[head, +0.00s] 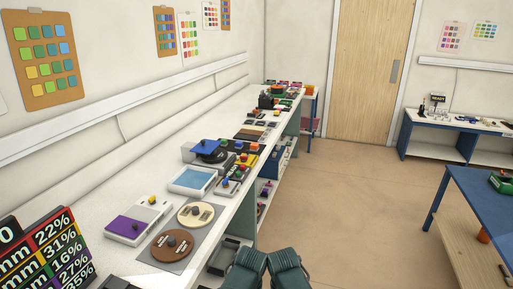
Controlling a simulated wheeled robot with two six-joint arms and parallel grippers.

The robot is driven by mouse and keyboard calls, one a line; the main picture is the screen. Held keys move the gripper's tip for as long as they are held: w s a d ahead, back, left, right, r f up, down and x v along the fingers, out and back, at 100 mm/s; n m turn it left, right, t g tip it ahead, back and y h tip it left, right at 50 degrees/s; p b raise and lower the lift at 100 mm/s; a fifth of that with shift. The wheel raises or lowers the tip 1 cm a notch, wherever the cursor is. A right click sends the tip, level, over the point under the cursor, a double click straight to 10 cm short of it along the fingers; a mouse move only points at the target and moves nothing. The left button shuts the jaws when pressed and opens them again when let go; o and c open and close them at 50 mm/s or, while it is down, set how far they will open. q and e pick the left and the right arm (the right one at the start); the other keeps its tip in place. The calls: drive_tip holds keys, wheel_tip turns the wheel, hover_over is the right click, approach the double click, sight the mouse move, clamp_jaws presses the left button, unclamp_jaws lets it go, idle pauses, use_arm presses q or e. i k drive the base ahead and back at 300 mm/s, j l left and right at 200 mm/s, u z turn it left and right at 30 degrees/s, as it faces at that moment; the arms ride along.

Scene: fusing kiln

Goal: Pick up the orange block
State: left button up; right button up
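A small orange item (308,89) sits at the far end of the long white bench, by a blue frame. It is too small to tell whether it is a block. Another orange item (483,236) shows low down under the blue table at the right, partly hidden by the tabletop. Two dark green-grey parts of mine stand side by side at the bottom edge, seemingly my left gripper (248,265) and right gripper (286,263). Both are far from either orange item. Their fingers cannot be made out, and I see nothing held.
The white bench (112,211) runs along the left wall, with a purple-topped tray (137,222), round discs on a grey mat (172,246) and a blue-topped device (206,149). A blue table (480,200) stands at the right. The floor (345,205) between them is clear.

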sight(254, 146)
drive_tip(key=i+l, duration=0.3)
drive_tip(key=i, duration=0.2)
drive_tip(key=i+l, duration=0.3)
drive_tip(key=i, duration=0.2)
drive_tip(key=i+l, duration=0.3)
drive_tip(key=i, duration=0.2)
drive_tip(key=i+l, duration=0.25)
drive_tip(key=i, duration=0.3)
drive_tip(key=i+l, duration=0.3)
drive_tip(key=i, duration=0.2)
drive_tip(key=i+l, duration=0.3)
drive_tip(key=i, duration=0.2)
drive_tip(key=i+l+u, duration=0.15)
drive_tip(key=i+l, duration=0.25)
drive_tip(key=i, duration=0.15)
drive_tip(key=u, duration=1.75)
